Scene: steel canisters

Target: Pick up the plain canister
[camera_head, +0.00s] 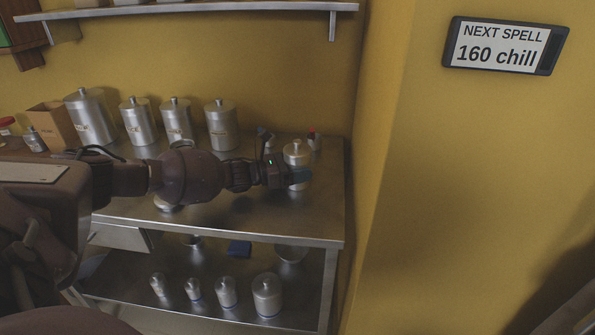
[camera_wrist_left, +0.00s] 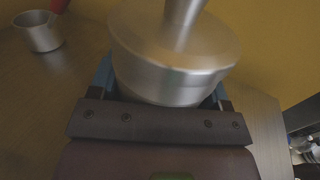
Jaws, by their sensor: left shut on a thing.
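A steel canister (camera_head: 297,153) with a lid and knob stands upright at the right end of the steel counter. No label shows on its visible part. My left gripper (camera_head: 299,177) is shut on it, with blue fingertips at its side. In the left wrist view the canister (camera_wrist_left: 172,55) sits between the two fingers (camera_wrist_left: 162,88), just ahead of the palm. Its lower part is hidden by the gripper. I cannot tell whether its base touches the counter. My right gripper is not in view.
Several steel canisters (camera_head: 222,124) stand at the back left, some with lettering. Behind the held canister is a small red-topped item (camera_head: 313,139); a metal cup (camera_wrist_left: 38,33) shows in the wrist view. A yellow wall (camera_head: 385,120) bounds the right.

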